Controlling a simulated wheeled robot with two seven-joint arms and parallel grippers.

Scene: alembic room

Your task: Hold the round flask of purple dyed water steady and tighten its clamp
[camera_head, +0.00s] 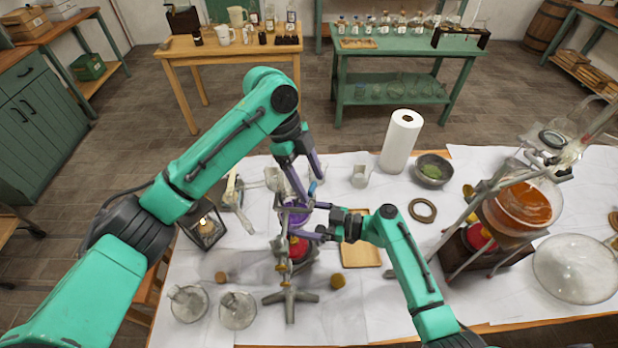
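The round flask of purple water (296,214) sits on a metal stand (290,298) near the middle of the white-covered table, above a red-topped burner (297,247). My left gripper (308,188) points down just above the flask, its fingers spread apart. A small blue piece (312,187) shows between or behind those fingers; I cannot tell whether it is the clamp's screw. My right gripper (312,222) reaches in from the right, with one finger above the other at the flask's right side. Whether it grips the flask is unclear. The clamp is largely hidden by the grippers.
A lantern (207,228) is at left; two glass flasks (188,303) (238,310) are in front.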

